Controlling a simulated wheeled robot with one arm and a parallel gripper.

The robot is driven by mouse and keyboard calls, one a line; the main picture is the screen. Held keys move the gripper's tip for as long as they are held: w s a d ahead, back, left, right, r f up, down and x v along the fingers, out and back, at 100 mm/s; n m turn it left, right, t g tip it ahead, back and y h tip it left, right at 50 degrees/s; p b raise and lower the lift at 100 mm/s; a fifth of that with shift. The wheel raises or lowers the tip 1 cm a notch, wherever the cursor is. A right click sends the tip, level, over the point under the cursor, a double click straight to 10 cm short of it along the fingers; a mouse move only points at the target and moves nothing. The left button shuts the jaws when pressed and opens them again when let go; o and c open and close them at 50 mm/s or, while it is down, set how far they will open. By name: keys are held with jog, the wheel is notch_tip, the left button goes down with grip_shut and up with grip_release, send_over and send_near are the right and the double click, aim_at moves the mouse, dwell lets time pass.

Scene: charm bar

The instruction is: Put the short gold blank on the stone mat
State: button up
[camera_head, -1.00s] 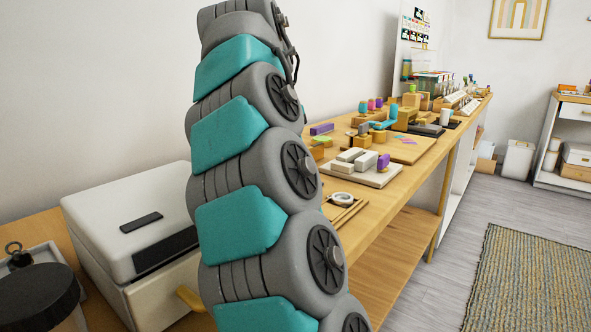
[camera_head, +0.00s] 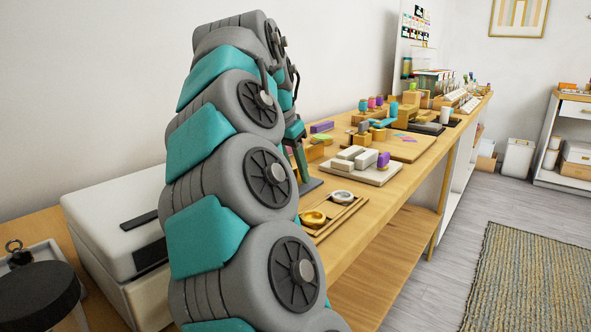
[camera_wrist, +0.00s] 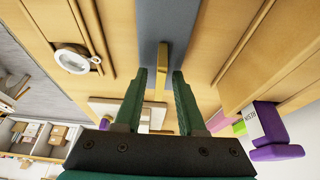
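In the wrist view, a short gold bar (camera_wrist: 161,62), which looks like the gold blank, lies on a dark grey strip (camera_wrist: 165,18). My gripper (camera_wrist: 161,73) has its green fingers open on either side of the bar, with visible gaps. In the head view my gripper (camera_head: 302,172) is low over the bench, partly behind my arm, beside the dark grey strip (camera_head: 311,185). The bar is hidden there. A pale stone-like slab (camera_head: 385,179) with blocks on it lies farther along the bench. I cannot tell which surface is the stone mat.
A purple piece (camera_head: 383,159) stands on the pale slab. A white box (camera_head: 115,215) is at the left.

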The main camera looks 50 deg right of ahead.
jog(key=shift+r, duration=0.15)
jog(key=shift+v, duration=2.4)
jog(key=a, duration=0.8)
jog(key=s+a, duration=0.1)
jog(key=a, duration=0.3)
jog(key=shift+r, duration=0.1)
jog(key=shift+s, duration=0.15)
